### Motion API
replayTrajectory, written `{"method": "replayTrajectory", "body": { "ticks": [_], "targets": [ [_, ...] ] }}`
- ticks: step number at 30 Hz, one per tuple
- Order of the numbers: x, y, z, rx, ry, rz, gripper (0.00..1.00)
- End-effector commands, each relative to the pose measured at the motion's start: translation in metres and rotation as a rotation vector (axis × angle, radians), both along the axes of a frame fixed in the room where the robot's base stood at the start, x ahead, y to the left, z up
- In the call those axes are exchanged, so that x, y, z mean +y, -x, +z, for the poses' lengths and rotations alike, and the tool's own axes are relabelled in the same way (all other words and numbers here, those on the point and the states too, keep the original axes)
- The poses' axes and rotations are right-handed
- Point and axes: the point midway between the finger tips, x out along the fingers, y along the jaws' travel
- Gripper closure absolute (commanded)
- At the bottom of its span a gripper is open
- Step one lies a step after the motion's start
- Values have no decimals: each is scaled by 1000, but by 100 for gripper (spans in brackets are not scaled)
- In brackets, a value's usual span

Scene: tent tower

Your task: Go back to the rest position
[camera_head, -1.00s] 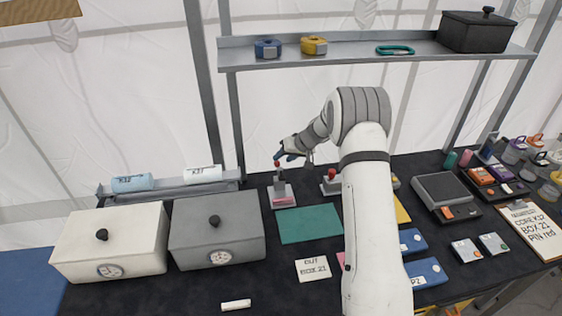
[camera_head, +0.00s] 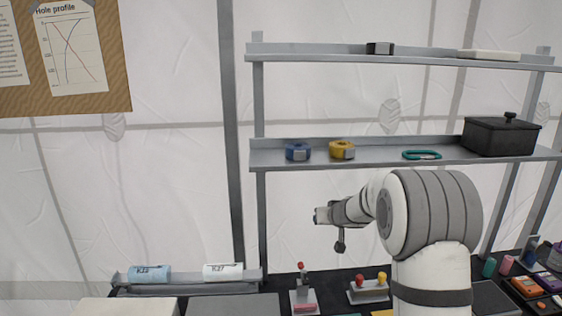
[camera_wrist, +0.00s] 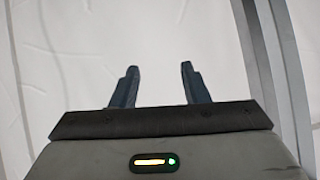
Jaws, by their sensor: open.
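My gripper (camera_wrist: 158,85) is open and empty in the wrist view. Its two dark blue fingers stand apart, with only the white tent wall and a grey post beyond them. In the head view my arm is raised at the right of centre, and its wrist end points left, in front of the tent wall and below the middle shelf. The fingers cannot be made out in that view. Nothing touches the gripper.
A shelf (camera_head: 380,152) holds a blue roll (camera_head: 298,151), a yellow roll (camera_head: 342,149), a green carabiner (camera_head: 421,155) and a black lidded box (camera_head: 499,136). Below stand a red-knobbed stand (camera_head: 303,290) and a small rack (camera_head: 368,291). Two labelled cylinders (camera_head: 150,275) (camera_head: 223,272) lie at left.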

Motion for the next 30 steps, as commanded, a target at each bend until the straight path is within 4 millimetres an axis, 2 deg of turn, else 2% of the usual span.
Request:
{"method": "replayTrajectory", "body": {
  "ticks": [1,6,8,13,17,22,26,30],
  "targets": [
    [-7,10,15,-27,27,-38,59],
    [-33,53,50,-59,123,-168,59],
    [-42,72,59,-52,156,-209,59],
    [-62,134,70,11,231,-309,59],
    [-69,189,68,98,270,-355,59],
    [-69,267,52,246,290,-365,59],
    [-59,329,33,371,278,-328,59],
    [-41,389,11,495,245,-248,59]
  ]
}}
